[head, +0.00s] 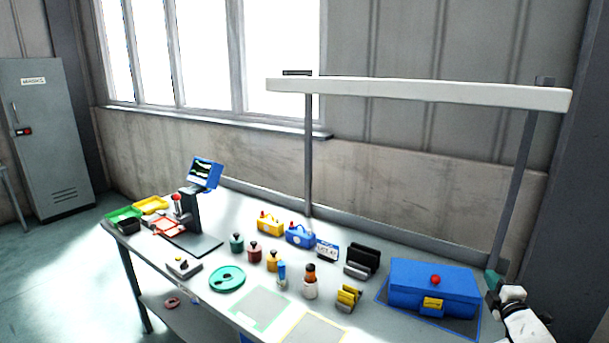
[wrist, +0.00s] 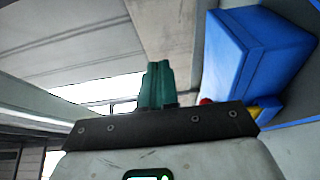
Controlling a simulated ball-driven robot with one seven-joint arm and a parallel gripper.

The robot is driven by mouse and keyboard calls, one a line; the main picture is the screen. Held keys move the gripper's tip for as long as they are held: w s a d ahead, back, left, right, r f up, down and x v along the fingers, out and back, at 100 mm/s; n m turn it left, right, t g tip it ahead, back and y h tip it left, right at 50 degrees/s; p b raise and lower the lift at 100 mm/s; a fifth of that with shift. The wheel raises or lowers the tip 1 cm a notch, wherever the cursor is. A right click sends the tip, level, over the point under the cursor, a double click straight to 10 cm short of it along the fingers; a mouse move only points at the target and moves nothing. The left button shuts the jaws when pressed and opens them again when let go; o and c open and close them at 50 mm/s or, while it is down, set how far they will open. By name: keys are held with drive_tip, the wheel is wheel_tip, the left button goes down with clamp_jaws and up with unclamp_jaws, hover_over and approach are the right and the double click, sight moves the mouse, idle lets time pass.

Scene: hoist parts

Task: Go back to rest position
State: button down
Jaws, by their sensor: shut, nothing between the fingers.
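My gripper (head: 492,279) shows at the right of the head view, raised beside the right end of the blue box (head: 460,284). Its teal fingers (wrist: 157,86) are together in the wrist view, with nothing between them. The blue box, with a red knob (head: 435,280) on it and a yellow tag (head: 432,304) on its front, also fills the upper right of the wrist view (wrist: 255,55). I cannot tell the exact gap between the gripper and the box.
The workbench (head: 222,314) carries a black stand (head: 190,215), a teal dish (head: 227,278), several small weights and bottles, and a black holder (head: 362,260). A white beam (head: 420,92) on posts spans above. A grey locker (head: 45,140) stands far left.

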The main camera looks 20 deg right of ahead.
drive_tip(key=w+a+f+m+g+y, duration=0.1)
drive_tip(key=a+f+m+g, duration=0.35)
drive_tip(key=a, duration=1.25)
drive_tip(key=s+a+f+m+y, duration=0.1)
drive_tip(key=s+a, duration=0.1)
drive_tip(key=a, duration=0.2)
drive_tip(key=s+a+f+m+g+y, duration=0.1)
drive_tip(key=s+a+f+m, duration=0.1)
drive_tip(key=a, duration=0.1)
drive_tip(key=s+a+f+m, duration=0.1)
drive_tip(key=s+a+m, duration=0.1)
drive_tip(key=a, duration=0.2)
drive_tip(key=shift+s+a+f+y, duration=0.35)
drive_tip(key=shift+y, duration=0.05)
drive_tip(key=s+a+r+m+g+y, duration=0.1)
drive_tip(key=s+a+m+g+y, duration=0.15)
drive_tip(key=s+a, duration=0.65)
drive_tip(key=s+a+r+m+g+y, duration=0.1)
drive_tip(key=s+a+g+y, duration=0.3)
drive_tip(key=s, duration=0.8)
drive_tip(key=s+f+g+h, duration=0.2)
drive_tip(key=s+f, duration=0.4)
drive_tip(key=s, duration=0.5)
drive_tip(key=shift+d+f+g+h, duration=0.25)
drive_tip(key=shift+g+h, duration=0.1)
drive_tip(key=shift+g, duration=0.25)
